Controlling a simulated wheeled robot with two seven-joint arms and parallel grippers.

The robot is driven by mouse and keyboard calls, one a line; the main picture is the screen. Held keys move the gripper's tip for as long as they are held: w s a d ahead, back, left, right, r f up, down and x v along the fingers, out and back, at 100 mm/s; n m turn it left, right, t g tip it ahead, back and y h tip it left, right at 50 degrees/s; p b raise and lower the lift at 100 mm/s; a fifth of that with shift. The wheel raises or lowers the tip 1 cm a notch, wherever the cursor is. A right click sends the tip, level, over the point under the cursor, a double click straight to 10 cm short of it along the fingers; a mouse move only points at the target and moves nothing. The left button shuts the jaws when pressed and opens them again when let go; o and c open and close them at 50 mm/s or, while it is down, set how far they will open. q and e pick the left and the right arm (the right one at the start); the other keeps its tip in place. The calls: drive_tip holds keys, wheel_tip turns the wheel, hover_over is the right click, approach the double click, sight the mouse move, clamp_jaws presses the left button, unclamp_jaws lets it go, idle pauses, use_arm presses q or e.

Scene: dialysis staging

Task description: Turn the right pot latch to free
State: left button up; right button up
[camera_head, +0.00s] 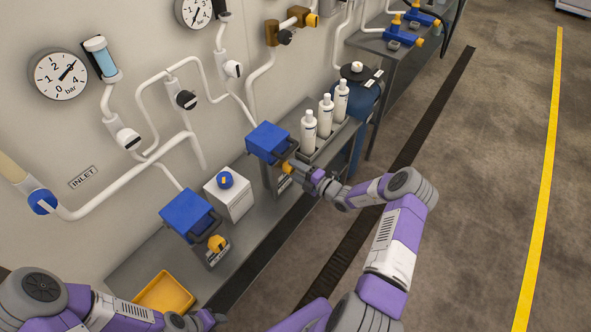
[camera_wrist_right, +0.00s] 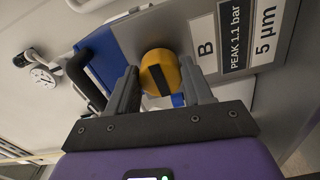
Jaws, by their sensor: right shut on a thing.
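The right pot has a blue lid (camera_head: 268,142) and stands on the grey bench by the wall. Its yellow round latch knob (camera_head: 287,167) shows at its front, partly hidden by my right gripper (camera_head: 297,172). In the right wrist view the yellow knob (camera_wrist_right: 160,72), with a dark bar across its face, sits between the two fingers of my right gripper (camera_wrist_right: 162,88), which is shut on it. A panel (camera_wrist_right: 222,40) marked B, PEAK 1.1 bar and 5 µm is beside the knob. My left gripper (camera_head: 205,318) is low in the head view, its jaws unclear.
A left pot with a blue lid (camera_head: 187,212) and yellow knob (camera_head: 217,243), a white box (camera_head: 229,197) and a yellow tray (camera_head: 165,294) are on the bench. White bottles (camera_head: 325,115) stand behind my right gripper. White pipes and gauges (camera_head: 60,75) line the wall. The floor (camera_head: 480,170) is clear.

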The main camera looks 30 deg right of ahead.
drive_tip(key=shift+f, duration=0.1)
idle(0.3)
drive_tip(key=o, duration=1)
drive_tip(key=shift+o, duration=0.2)
drive_tip(key=v, duration=0.7)
drive_tip(key=shift+s+p, duration=0.3)
